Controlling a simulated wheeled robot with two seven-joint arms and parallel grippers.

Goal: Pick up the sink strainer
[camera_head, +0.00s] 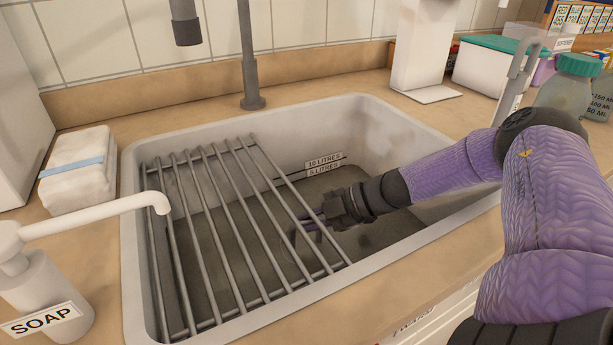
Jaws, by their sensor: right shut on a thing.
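My right gripper (318,224) is down inside the sink (400,125), reaching in from the right. Its fingers are low, near the sink floor, close to the right side of the metal rack. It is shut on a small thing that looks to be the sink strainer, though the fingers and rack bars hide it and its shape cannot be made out. I cannot tell whether it is clear of the sink floor. My left gripper is not in view.
A rack of metal bars (222,215) covers the sink's left part, right beside my right gripper. A soap dispenser (42,290) reaches its spout over the left rim. A white folded cloth (78,180) lies left. A faucet pipe (248,60) stands behind. The sink's right part is uncovered.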

